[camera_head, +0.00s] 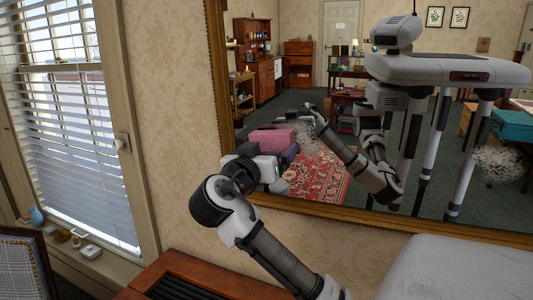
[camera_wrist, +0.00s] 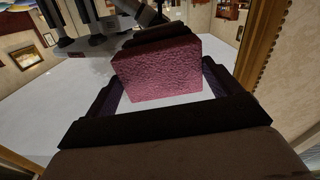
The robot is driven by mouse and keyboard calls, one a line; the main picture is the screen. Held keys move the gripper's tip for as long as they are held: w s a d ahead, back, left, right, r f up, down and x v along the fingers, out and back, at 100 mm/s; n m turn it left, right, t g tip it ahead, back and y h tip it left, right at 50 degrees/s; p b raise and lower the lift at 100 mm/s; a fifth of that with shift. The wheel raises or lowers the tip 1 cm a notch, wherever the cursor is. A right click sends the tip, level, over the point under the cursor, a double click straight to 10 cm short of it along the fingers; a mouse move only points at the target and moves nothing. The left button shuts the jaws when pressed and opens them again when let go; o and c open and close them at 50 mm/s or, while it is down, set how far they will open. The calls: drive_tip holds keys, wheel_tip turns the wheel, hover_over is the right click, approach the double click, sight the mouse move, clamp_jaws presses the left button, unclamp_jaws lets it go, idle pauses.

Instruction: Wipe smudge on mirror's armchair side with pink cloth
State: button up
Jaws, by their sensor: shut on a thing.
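The gold-framed mirror (camera_head: 430,215) hangs on the wall. A grey speckled smudge (camera_head: 318,139) shows low on its left part, just right of the cloth in the picture. A second smudge (camera_head: 499,163) shows at the right. My gripper (camera_head: 268,152) is in front of the mirror's lower left and is shut on the pink cloth (camera_head: 272,139), a thick block. The wrist view shows the cloth (camera_wrist: 158,70) between the dark fingers. Whether it touches the glass I cannot tell. Which seat is the armchair is unclear.
A plaid chair (camera_head: 22,268) stands at lower left near the window (camera_head: 65,130). A pale grey upholstered seat (camera_head: 460,270) is at lower right. A dark-slatted wooden piece (camera_head: 190,280) is below the mirror. Small items (camera_head: 80,238) sit on the sill.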

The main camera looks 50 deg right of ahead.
drive_tip(key=shift+w+d, duration=0.1)
drive_tip(key=shift+d, duration=0.3)
drive_tip(key=shift+s+d+r+b, duration=0.1)
drive_tip(key=shift+s+d+b, duration=0.4)
drive_tip(key=shift+s, duration=1.2)
drive_tip(key=shift+s+d+r+b, duration=0.1)
drive_tip(key=shift+s+d+b, duration=0.4)
drive_tip(key=shift+s, duration=1.15)
drive_tip(key=shift+s+d+b, duration=0.45)
drive_tip(key=shift+s+d, duration=0.05)
drive_tip(key=shift+s, duration=1.2)
